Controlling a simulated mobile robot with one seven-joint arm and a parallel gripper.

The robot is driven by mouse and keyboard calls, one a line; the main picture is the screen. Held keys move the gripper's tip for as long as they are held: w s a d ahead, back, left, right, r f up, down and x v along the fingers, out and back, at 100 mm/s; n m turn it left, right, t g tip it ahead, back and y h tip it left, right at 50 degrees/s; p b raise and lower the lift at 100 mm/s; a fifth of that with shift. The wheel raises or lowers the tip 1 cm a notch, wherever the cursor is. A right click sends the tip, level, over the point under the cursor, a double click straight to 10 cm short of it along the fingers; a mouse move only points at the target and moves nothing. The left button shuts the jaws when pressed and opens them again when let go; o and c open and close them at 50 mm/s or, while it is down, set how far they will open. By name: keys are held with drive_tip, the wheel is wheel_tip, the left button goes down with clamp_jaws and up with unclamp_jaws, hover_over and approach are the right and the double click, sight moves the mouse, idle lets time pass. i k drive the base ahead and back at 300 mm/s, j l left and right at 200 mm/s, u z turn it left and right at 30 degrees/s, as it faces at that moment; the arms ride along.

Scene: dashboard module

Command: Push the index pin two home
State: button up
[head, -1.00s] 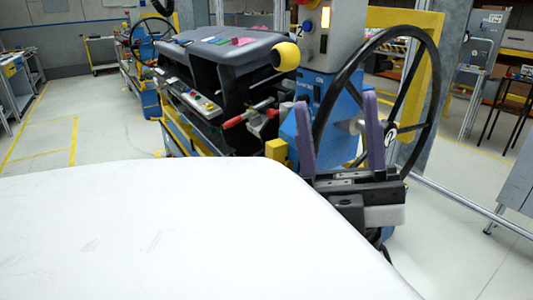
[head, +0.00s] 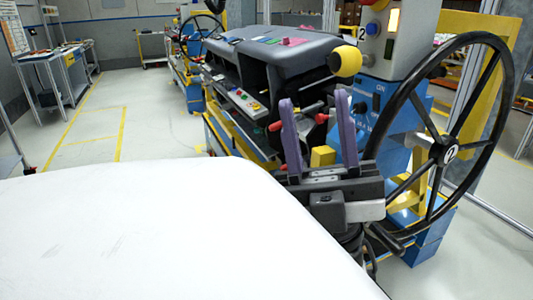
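The fingers partly hide these handles. A yellow ball knob (head: 345,61) is above and behind the fingers. I cannot tell which part is index pin two.
A grey post with a 2 label and a lit yellow lamp (head: 394,21) rises behind the wheel. A yellow block (head: 323,156) shows behind the finger bases. Another fixture with a wheel (head: 202,36) stands farther back. Floor with yellow lines (head: 95,125) is clear at left.

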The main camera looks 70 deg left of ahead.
sight(321, 118)
drive_tip(key=u, duration=1.65)
drive_tip(key=i+j+z, duration=0.1)
drive_tip(key=i+j, duration=1.5)
